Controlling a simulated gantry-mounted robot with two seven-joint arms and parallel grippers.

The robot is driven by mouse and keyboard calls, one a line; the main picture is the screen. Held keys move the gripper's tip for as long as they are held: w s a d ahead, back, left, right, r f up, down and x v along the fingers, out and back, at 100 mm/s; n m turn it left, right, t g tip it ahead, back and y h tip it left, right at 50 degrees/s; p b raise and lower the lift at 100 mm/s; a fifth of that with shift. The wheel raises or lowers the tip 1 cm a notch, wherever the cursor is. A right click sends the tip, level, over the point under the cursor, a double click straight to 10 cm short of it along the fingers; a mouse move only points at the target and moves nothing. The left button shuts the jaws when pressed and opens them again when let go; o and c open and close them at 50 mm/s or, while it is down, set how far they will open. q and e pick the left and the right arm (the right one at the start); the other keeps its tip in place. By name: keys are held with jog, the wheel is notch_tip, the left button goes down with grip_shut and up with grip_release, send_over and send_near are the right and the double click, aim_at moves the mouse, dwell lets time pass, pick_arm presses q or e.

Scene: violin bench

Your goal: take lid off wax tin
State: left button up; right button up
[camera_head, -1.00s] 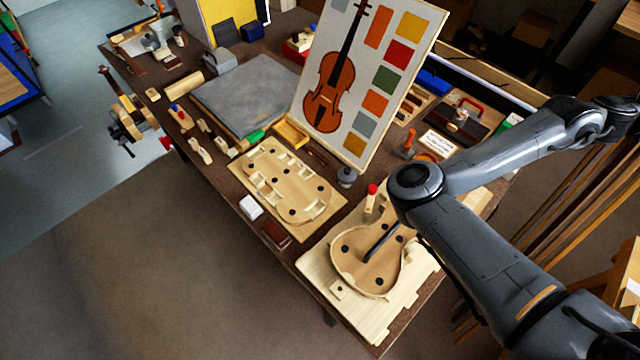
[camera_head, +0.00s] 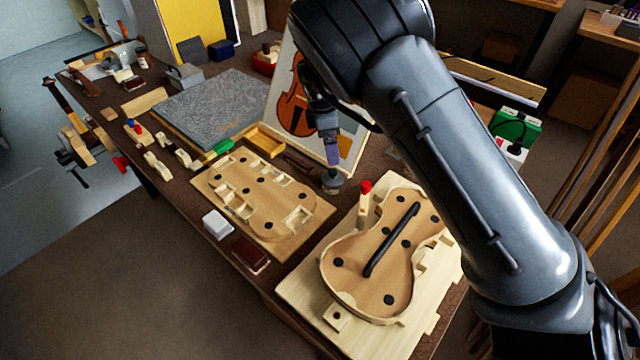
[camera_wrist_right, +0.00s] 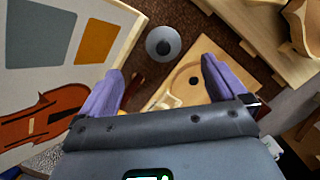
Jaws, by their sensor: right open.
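A small round grey tin (camera_head: 332,182), which looks like the wax tin, stands on the bench beside the lower edge of the violin chart. Its lid (camera_wrist_right: 163,43) is on, with a darker round knob in the middle. My right gripper (camera_head: 331,152) is just above the tin in the head view. In the right wrist view my right gripper (camera_wrist_right: 160,68) has its purple fingers spread wide and nothing between them. The tin shows just beyond the fingertips, roughly centred between them and apart from both. My left gripper is not in view.
The violin chart (camera_head: 354,142) leans close beside the gripper. A violin-shaped mould (camera_head: 375,275) with a red-topped piece (camera_head: 364,199) lies to the right of the tin. A mould board (camera_head: 255,195) lies to its left. A white block (camera_head: 216,224) and brown block (camera_head: 251,254) sit near the front edge.

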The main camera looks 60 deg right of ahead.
jog(key=b, duration=0.2)
send_over(333, 171)
jog(key=f, duration=0.5)
jog(key=shift+w+a+f, duration=0.1)
jog(key=shift+w, duration=0.3)
jog(key=shift+s+d+f+b, duration=0.1)
jog(key=shift+s+f+b, duration=0.1)
jog(key=shift+f+b, duration=0.85)
jog(key=shift+s+d+f+b, duration=0.15)
jog(key=shift+f+b, duration=0.25)
jog(key=shift+f, duration=1.15)
jog(key=c, duration=1.1)
jog(key=shift+r, duration=0.1)
